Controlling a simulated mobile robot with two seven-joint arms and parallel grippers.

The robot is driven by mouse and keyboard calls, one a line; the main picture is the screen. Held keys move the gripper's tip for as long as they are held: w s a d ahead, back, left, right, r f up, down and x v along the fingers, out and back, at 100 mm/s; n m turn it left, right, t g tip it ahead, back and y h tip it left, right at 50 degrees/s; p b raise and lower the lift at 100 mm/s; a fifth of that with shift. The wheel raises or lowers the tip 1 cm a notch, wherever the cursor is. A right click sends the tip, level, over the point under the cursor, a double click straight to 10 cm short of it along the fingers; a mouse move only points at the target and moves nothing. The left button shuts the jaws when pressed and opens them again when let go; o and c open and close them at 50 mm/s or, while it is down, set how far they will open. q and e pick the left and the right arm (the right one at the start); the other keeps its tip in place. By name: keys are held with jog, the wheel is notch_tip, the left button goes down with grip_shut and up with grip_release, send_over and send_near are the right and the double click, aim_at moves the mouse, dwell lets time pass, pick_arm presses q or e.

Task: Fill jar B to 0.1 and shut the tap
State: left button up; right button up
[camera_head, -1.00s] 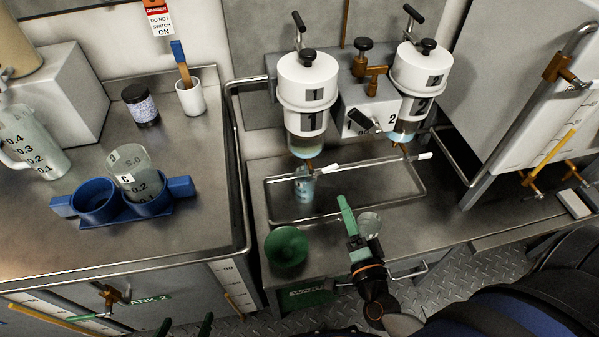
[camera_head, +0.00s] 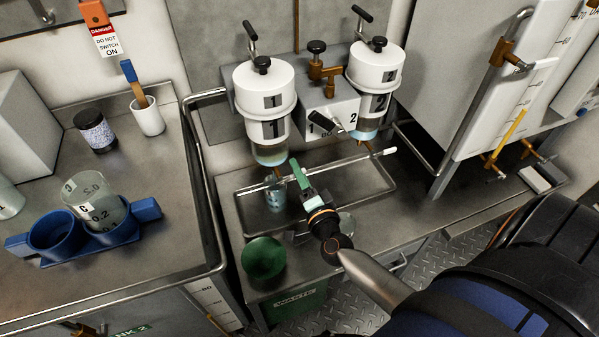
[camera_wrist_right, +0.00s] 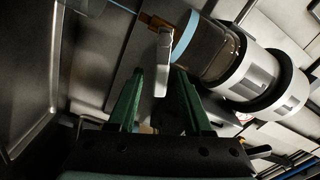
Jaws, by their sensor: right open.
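The brass tap under vessel 1 is partly hidden by my right gripper (camera_head: 302,177). In the right wrist view, a white tap lever (camera_wrist_right: 163,62) lies between the open green fingers of my right gripper (camera_wrist_right: 158,88); I cannot tell whether they touch it. A clear jar marked C (camera_head: 95,205) stands in a blue holder (camera_head: 52,236) on the left bench. My left gripper is not in view.
Vessel 2 (camera_head: 372,85) stands right of vessel 1, with its own white-levered tap (camera_head: 382,152). A green waste funnel (camera_head: 264,258) is in front of the tray. A bench rail (camera_head: 212,190) edges the left bench.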

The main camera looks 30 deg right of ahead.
jog(key=shift+w, duration=0.15)
jog(key=shift+c, duration=0.2)
grip_shut()
dwell(0.4)
